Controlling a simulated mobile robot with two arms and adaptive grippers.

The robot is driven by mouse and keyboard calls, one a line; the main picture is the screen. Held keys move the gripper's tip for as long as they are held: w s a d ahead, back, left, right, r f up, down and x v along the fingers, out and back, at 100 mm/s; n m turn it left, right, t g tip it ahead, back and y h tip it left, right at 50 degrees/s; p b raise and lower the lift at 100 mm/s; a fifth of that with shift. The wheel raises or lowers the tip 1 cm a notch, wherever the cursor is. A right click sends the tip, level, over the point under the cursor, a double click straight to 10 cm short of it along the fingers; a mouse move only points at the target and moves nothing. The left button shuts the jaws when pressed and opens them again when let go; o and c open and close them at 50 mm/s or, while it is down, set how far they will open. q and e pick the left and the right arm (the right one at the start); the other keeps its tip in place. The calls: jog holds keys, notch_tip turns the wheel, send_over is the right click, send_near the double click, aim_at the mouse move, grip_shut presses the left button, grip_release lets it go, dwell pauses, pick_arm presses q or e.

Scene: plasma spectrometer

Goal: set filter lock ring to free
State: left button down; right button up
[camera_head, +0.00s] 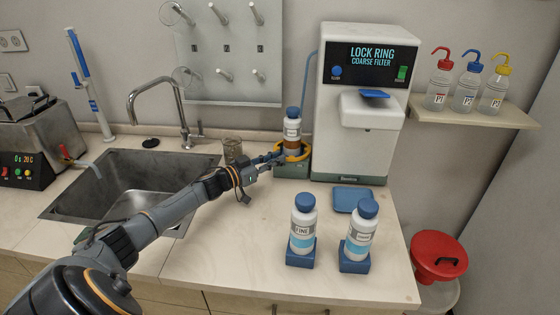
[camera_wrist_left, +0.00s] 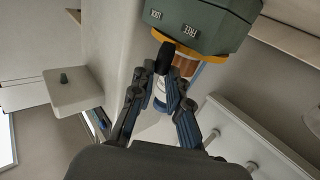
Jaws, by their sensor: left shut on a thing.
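The yellow lock ring (camera_head: 296,152) sits around the lower end of a white bottle with a blue cap (camera_head: 292,126), on a grey-green block (camera_head: 292,170) beside the white machine. In the left wrist view, the yellow ring (camera_wrist_left: 202,57) has a black lever (camera_wrist_left: 166,58). The block (camera_wrist_left: 222,25) carries the labels LOCK and FREE. The lever lies below these labels; I cannot tell exactly which one it points to. My left gripper (camera_head: 277,158) is at the ring's left side, its fingers (camera_wrist_left: 165,85) shut on the lever. My right gripper is not in view.
The machine (camera_head: 362,110) stands right of the block. Two bottles (camera_head: 303,225) (camera_head: 360,232) on blue bases and a blue pad (camera_head: 352,200) occupy the front right. The sink (camera_head: 125,185) is under my arm.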

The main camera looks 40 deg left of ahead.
pick_arm(q)
jog(key=shift+a+r, duration=0.2)
jog(key=shift+a, duration=0.4)
jog(key=shift+r, duration=0.1)
jog(key=c, duration=1.3)
grip_release()
jog(key=shift+w, duration=0.15)
jog(key=v, duration=1.2)
jog(key=shift+f, duration=0.25)
